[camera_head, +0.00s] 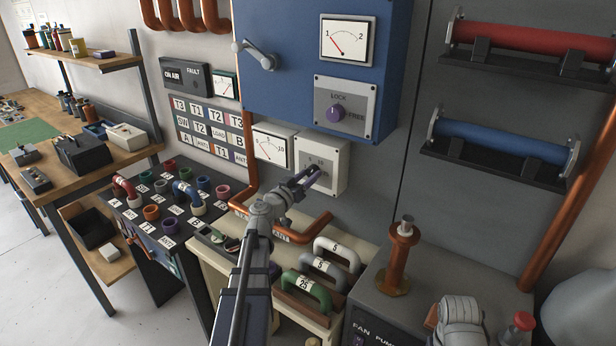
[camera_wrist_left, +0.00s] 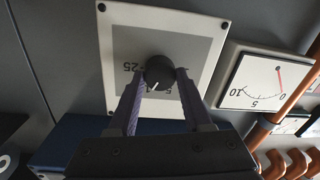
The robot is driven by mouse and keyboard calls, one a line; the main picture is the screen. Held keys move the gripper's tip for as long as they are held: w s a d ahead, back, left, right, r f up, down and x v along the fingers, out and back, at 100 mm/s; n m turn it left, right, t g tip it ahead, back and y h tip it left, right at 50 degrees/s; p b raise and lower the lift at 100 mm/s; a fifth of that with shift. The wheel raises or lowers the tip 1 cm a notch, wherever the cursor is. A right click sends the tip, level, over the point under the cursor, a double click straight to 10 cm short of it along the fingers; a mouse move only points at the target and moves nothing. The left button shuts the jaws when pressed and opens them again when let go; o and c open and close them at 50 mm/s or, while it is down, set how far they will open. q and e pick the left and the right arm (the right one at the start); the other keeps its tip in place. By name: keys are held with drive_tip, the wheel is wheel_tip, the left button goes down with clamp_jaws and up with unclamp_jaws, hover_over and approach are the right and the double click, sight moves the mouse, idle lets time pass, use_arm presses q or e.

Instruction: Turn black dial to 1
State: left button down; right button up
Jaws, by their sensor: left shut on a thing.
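The black dial (camera_wrist_left: 159,72) is a round knob with a white pointer line on a pale panel in the left wrist view. The panel plate (camera_wrist_left: 200,25) carries printed numbers; 25 is readable, the others are partly hidden. The panel also shows in the head view (camera_head: 337,168), low on the rack wall. My left gripper (camera_wrist_left: 160,80) is shut on the black dial, one finger on each side of it. In the head view, my left gripper (camera_head: 312,176) reaches the panel and covers most of the dial. My right gripper (camera_head: 461,315) seems to show only in part at the bottom right.
A white meter (camera_head: 271,148) sits left of the dial panel. A blue cabinet (camera_head: 290,60) with a purple LOCK/FREE knob (camera_head: 336,112) is above. Copper pipes (camera_head: 297,234) run below. A copper-coloured post (camera_head: 402,256) stands on the grey box at right.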

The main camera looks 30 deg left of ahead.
use_arm(q)
drive_tip(key=n, duration=0.5)
drive_tip(key=shift+n+p, duration=0.35)
drive_tip(key=shift+n, duration=0.05)
drive_tip(key=n, duration=0.5)
drive_tip(key=shift+a+g+h, duration=0.1)
drive_tip(key=shift+g+h, duration=0.2)
drive_tip(key=n, duration=0.6)
drive_tip(key=shift+h, duration=0.3)
drive_tip(key=n, duration=0.5)
drive_tip(key=shift+c, duration=1.6)
unclamp_jaws()
